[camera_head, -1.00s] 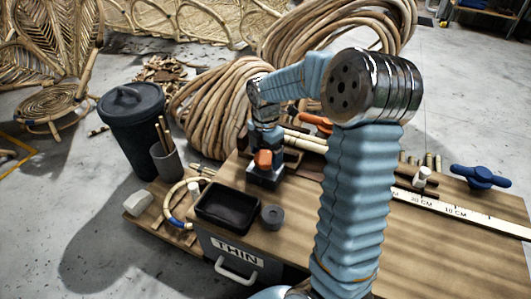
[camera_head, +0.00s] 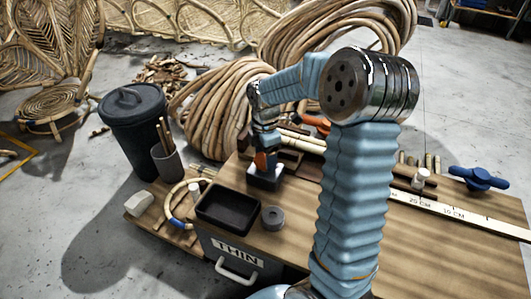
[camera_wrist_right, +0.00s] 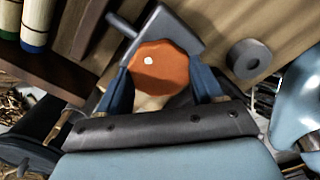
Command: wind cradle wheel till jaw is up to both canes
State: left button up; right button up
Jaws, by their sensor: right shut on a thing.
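The orange cradle wheel (camera_wrist_right: 160,68) shows in the right wrist view, with a pale dot on its face. My right gripper (camera_wrist_right: 163,82) has its two blue fingers on either side of it and is shut on it. A grey block with a rod (camera_wrist_right: 170,32) sits just beyond the wheel. In the head view my right gripper (camera_head: 265,148) reaches down over the dark cradle block (camera_head: 266,181) and mostly hides the wheel. Pale canes (camera_head: 303,141) lie behind it, partly covered by my arm. The gap between jaw and canes cannot be made out. My left gripper is out of view.
A black tray (camera_head: 228,211) and a grey ring (camera_head: 272,217) stand on the wooden bench, left of my arm. A white ruler (camera_head: 455,212) and a blue knob (camera_head: 478,178) lie at the right. A black bin (camera_head: 134,125) and cane coils (camera_head: 220,105) stand behind.

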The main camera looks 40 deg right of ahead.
jog(key=m+p, duration=0.1)
jog(key=m, duration=0.3)
jog(key=shift+r+m, duration=0.1)
jog(key=shift+m, duration=0.2)
jog(key=m+p, duration=0.1)
jog(key=m, duration=0.3)
jog(key=shift+m, duration=0.3)
jog(key=m, duration=0.4)
jog(key=shift+m+p, duration=0.3)
jog(key=shift+p, duration=0.05)
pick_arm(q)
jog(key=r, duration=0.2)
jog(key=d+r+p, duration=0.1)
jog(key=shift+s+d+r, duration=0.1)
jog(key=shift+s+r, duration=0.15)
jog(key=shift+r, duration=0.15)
pick_arm(e)
jog(key=m, duration=0.4)
jog(key=shift+m, duration=0.7)
jog(key=o, duration=1)
jog(key=shift+o, duration=0.2)
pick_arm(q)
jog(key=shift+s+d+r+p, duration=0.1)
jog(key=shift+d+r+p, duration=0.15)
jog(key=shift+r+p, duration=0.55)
pick_arm(e)
notch_tip(320, 180, up, 14)
